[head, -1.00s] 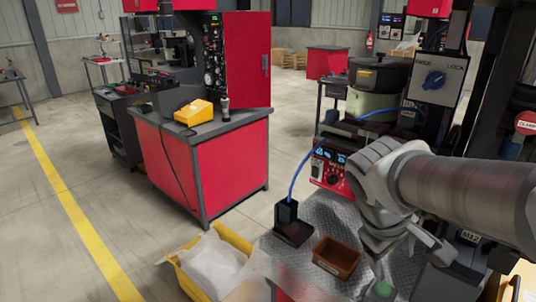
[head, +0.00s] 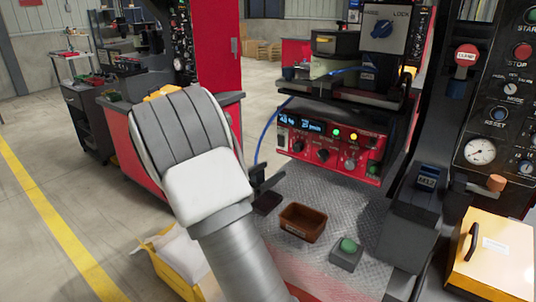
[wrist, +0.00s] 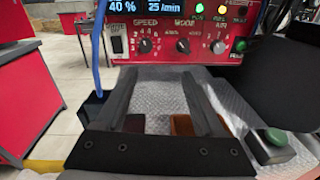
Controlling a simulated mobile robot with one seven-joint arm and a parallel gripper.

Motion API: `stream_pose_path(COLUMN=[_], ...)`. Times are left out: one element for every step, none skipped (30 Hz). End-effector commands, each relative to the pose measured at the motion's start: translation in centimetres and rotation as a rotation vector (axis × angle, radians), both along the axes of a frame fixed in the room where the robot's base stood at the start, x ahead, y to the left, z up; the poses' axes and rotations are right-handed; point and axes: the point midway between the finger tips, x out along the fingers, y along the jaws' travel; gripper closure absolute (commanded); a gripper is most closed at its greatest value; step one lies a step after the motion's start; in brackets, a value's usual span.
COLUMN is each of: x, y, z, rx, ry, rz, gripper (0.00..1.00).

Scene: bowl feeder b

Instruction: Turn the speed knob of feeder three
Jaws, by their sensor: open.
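The red feeder panel (head: 330,148) stands at the back of the metal bench. In the wrist view it fills the top, with displays reading 40 % and 25 /min. The speed knob (wrist: 146,45) is round and dark, under the SPEED label, left of the mode knob (wrist: 183,46). In the head view the speed knob (head: 298,147) is small. My gripper (wrist: 158,75) is open and empty, its two fingers pointing at the panel below the knobs, apart from the speed knob. In the head view my arm hides most of it. I cannot read a feeder number.
A brown bin (head: 302,223) and a green button box (head: 346,253) lie on the bench (head: 330,195). A blue cable (wrist: 97,45) hangs left of the panel. A dark column, a control panel (head: 500,100) and a yellow box (head: 492,262) stand at right.

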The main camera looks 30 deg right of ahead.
Motion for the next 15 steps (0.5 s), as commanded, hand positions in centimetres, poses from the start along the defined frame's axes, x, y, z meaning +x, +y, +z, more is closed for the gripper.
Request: stream_pose_path(x=[0.6,0.9,1.2,1.4,1.5,1.6,1.7,1.8,2.0,2.1,2.3,2.6,2.8,3.1,3.4], y=[0.2,0.3,0.3,0.3,0.3,0.1,-0.1,-0.4,-0.9,-1.3,-1.8,-2.5,-3.0,-3.6,-4.5], z=[-0.6,-0.7,-0.9,-0.9,-1.0,-1.0,-1.0,-1.0,-1.0,-0.9,-1.0,-1.0,-1.0,-1.0,-1.1], rx=[-0.026,-0.038,-0.050,-0.056,-0.060,-0.063,-0.064,-0.064,-0.064,-0.063,-0.063,-0.063,-0.063,-0.063,-0.062], ry=[0.021,0.029,0.037,0.042,0.045,0.046,0.047,0.046,0.045,0.045,0.045,0.046,0.046,0.045,0.046], rz=[0.021,0.031,0.042,0.046,0.050,0.052,0.052,0.051,0.050,0.049,0.049,0.048,0.048,0.047,0.048], gripper=[0.30,0.30,0.30,0.30,0.30,0.30,0.30,0.30,0.30,0.30,0.30,0.30,0.30,0.30,0.30])
